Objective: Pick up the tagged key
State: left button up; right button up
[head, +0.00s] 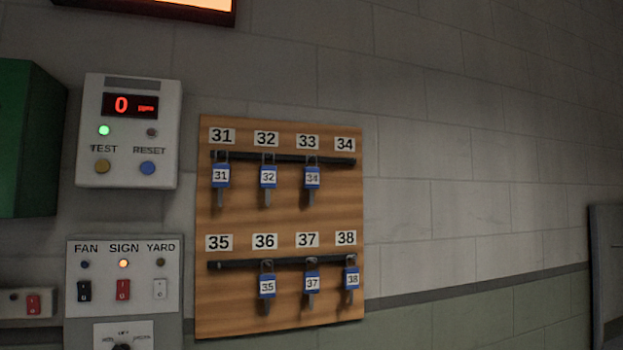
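A wooden key board (282,215) with two dark hook rails hangs on the wall, and its keys all carry blue tags. On the upper rail, key 31 (221,177) hangs under label 31 and key 32 (268,178) under label 32. A key whose tag seems to read 34 (312,179) hangs under label 33. No key hangs under labels 34 or 35. On the lower rail, key 35 (267,287) hangs under label 36, key 37 (312,283) under label 37 and key 38 (351,279) under label 38. Neither gripper is in view.
Left of the board are a grey display box (129,130) reading 0 with TEST and RESET buttons, and a switch panel (123,275) marked FAN, SIGN and YARD. A green box (25,140) is at the far left. The wall right of the board is bare.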

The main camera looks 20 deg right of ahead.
aim_at(310, 174)
jog(key=u, duration=1.35)
jog(key=i, duration=1.3)
jog(key=z, duration=2.8)
jog(key=i, duration=0.1)
jog(key=z, duration=0.3)
